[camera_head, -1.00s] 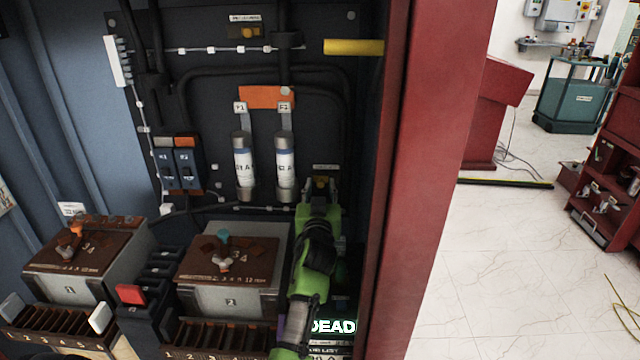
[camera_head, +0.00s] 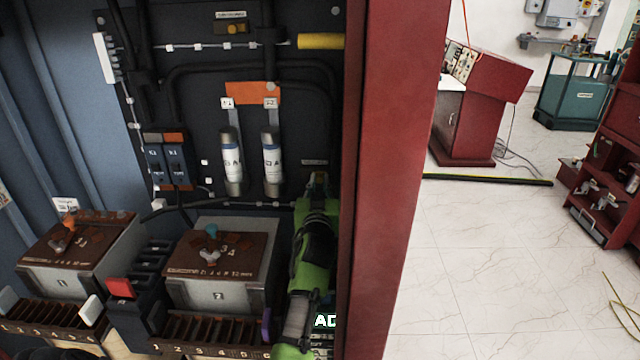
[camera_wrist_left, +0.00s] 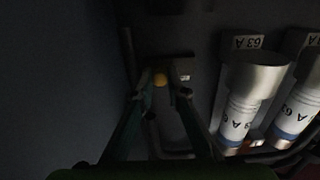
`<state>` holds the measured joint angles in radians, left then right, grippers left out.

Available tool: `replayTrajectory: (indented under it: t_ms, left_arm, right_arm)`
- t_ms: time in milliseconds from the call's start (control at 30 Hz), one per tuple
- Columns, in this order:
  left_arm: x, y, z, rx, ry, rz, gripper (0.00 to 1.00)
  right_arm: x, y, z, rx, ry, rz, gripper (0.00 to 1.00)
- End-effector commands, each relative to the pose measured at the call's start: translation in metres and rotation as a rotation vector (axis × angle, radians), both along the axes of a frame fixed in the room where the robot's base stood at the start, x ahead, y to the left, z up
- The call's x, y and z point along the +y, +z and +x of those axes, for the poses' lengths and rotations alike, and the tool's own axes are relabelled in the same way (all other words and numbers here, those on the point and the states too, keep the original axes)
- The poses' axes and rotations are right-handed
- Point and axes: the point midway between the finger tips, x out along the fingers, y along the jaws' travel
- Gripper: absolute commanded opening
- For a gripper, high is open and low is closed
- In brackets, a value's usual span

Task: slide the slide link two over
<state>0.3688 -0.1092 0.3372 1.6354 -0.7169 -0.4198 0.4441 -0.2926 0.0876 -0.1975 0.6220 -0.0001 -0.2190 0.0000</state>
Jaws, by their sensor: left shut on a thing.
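My left gripper (camera_head: 315,182) reaches up the right side of the dark cabinet panel, right of the two white fuse cylinders. The knob sits close to the dark panel, beside a small label. It is hidden behind the gripper in the head view. I cannot read any mark naming slide link two, so I cannot tell whether this knob belongs to it. My right gripper is not in view.
The white fuses (camera_head: 272,162) stand just left of my gripper. The red cabinet frame (camera_head: 390,180) is close on its right. Box 2 (camera_head: 218,296) with a brown top and box 1 (camera_head: 63,281) stand below, with slotted numbered strips. Open floor (camera_head: 490,270) lies outside on the right.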

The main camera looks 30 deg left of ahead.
Motion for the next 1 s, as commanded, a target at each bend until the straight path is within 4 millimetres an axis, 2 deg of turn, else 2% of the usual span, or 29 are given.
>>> replayTrajectory:
  t_ms: [33, 100, 133, 167, 200, 400, 567, 667, 1000]
  left_arm:
    - [-0.008, 0.000, 0.003, -0.003, -0.015, -0.004, 0.00]
    - [-0.008, 0.000, 0.004, -0.004, -0.015, -0.005, 0.00]
    - [-0.008, 0.000, 0.004, -0.004, -0.015, -0.005, 0.22]
    - [-0.008, 0.000, 0.004, -0.004, -0.015, -0.005, 0.29]
    - [-0.007, 0.000, 0.003, -0.004, -0.014, -0.005, 0.31]
    - [-0.006, 0.000, 0.003, -0.004, -0.012, -0.003, 0.31]
    - [-0.005, 0.004, 0.003, -0.005, -0.010, -0.001, 0.31]
    - [-0.005, 0.016, 0.003, -0.008, -0.009, -0.001, 0.31]
    - [-0.009, 0.080, 0.004, -0.007, -0.014, 0.000, 0.31]
  right_arm:
    - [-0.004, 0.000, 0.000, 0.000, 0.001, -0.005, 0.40]
    - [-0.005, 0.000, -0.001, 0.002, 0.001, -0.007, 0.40]
    - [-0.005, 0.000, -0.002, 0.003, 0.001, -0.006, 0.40]
    - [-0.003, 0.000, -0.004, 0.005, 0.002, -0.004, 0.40]
    - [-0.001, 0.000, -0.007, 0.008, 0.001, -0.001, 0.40]
    - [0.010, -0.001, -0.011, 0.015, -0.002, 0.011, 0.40]
    - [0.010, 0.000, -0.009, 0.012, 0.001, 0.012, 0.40]
    - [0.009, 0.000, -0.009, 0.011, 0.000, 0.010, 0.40]
    - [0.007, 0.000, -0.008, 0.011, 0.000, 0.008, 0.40]
